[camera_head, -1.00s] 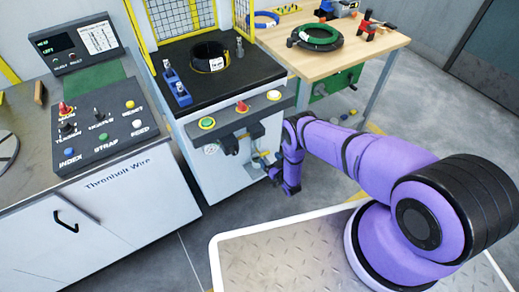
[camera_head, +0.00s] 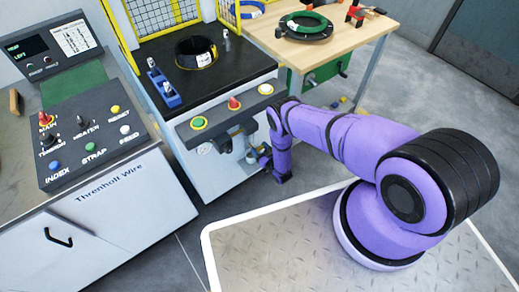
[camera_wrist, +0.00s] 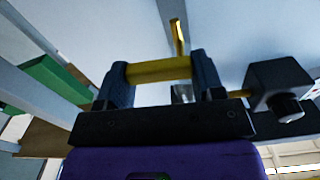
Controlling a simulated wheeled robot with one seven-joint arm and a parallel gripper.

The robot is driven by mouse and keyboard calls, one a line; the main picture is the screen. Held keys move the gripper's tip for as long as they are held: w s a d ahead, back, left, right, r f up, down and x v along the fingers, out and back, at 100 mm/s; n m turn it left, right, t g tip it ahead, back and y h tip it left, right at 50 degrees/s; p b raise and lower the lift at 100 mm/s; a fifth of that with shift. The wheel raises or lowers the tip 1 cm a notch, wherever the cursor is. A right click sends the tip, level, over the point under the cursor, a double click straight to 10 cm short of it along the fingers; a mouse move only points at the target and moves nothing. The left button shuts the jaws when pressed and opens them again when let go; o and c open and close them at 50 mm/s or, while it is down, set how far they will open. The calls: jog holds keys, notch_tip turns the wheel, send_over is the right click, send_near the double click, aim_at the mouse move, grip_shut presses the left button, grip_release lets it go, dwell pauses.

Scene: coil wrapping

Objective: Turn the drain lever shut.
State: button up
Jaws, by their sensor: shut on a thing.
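The drain lever is a yellow bar (camera_wrist: 158,70) in the wrist view. It lies crosswise between the two dark fingers of my gripper (camera_wrist: 158,82), which is shut on it. In the head view my gripper (camera_head: 262,160) is low at the right front of the white machine cabinet, below the button panel. The lever cannot be made out clearly there, as my purple wrist and the panel crowd it.
A black block with a round knob (camera_wrist: 283,88) sits close to the right finger. A green part (camera_wrist: 55,80) is at left. The button panel (camera_head: 225,118) overhangs my gripper. A wooden table (camera_head: 335,42) stands behind my arm.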

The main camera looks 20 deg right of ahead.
jog(key=shift+r+n, duration=0.15)
jog(key=shift+n, duration=0.55)
jog(key=o, duration=0.9)
jog(key=shift+s, duration=0.1)
